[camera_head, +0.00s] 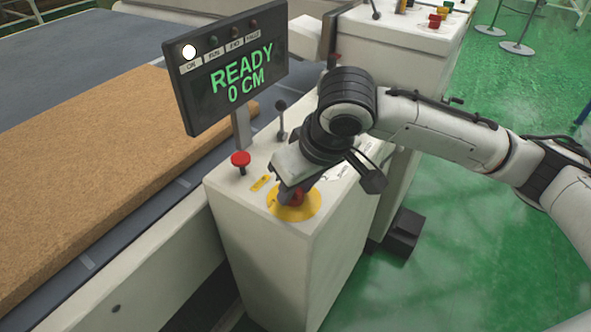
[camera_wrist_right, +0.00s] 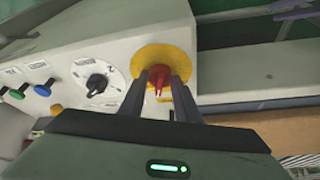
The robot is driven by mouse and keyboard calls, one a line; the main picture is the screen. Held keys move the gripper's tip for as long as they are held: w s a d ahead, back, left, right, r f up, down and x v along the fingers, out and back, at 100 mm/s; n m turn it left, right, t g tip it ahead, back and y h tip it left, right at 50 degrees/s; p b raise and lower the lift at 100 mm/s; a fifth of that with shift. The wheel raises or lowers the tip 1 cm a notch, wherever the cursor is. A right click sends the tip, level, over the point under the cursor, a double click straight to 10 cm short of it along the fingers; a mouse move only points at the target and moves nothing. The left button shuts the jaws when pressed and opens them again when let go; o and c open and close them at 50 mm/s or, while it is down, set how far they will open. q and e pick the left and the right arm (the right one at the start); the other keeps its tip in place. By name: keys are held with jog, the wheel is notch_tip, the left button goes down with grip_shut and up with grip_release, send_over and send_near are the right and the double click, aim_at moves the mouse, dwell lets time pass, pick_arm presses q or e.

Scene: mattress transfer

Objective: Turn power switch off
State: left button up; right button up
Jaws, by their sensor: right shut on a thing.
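The red switch knob (camera_head: 298,197) sits on a round yellow plate (camera_head: 308,212) at the near end of the white control box's top. My right gripper (camera_head: 289,192) reaches down onto it from above. In the right wrist view the red knob (camera_wrist_right: 158,83) stands between the two dark fingertips (camera_wrist_right: 160,76), which are shut on it, with the yellow plate (camera_wrist_right: 176,54) behind. The display (camera_head: 235,75) reads "READY 0 CM", and its white lamp above "ON" is lit. My left gripper is in neither view.
A red mushroom button (camera_head: 240,159) and a black lever (camera_head: 281,118) stand on the control box (camera_head: 250,215). The wrist view shows a black dial (camera_wrist_right: 96,84). A brown mattress (camera_head: 80,165) lies on the conveyor at left. Green floor is open at right.

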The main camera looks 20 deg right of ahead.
jog(key=shift+d+r+n+g+y+p, duration=0.1)
jog(key=shift+r+n+g+y+p, duration=0.15)
jog(key=shift+n+p, duration=0.6)
jog(key=shift+w+f+n+y+p, duration=0.15)
jog(key=shift+n+y+p, duration=0.2)
jog(key=shift+n, duration=0.6)
jog(key=n, duration=0.2)
jog(key=n+g+y, duration=0.1)
jog(key=n, duration=0.1)
jog(key=shift+d+f+n+g, duration=0.1)
jog(key=shift+n+g, duration=0.15)
jog(key=shift+n, duration=0.05)
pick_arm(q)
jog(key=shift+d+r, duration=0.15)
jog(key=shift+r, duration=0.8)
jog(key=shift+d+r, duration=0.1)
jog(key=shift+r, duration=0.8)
pick_arm(e)
jog(key=shift+w+n+g+y, duration=0.1)
jog(key=shift+n+g+y, duration=0.25)
jog(key=shift+n, duration=0.8)
jog(key=shift+w+n+g+y, duration=0.15)
jog(key=shift+n+g, duration=0.4)
jog(key=shift+n, duration=0.6)
jog(key=o, duration=1)
jog(key=shift+d, duration=0.1)
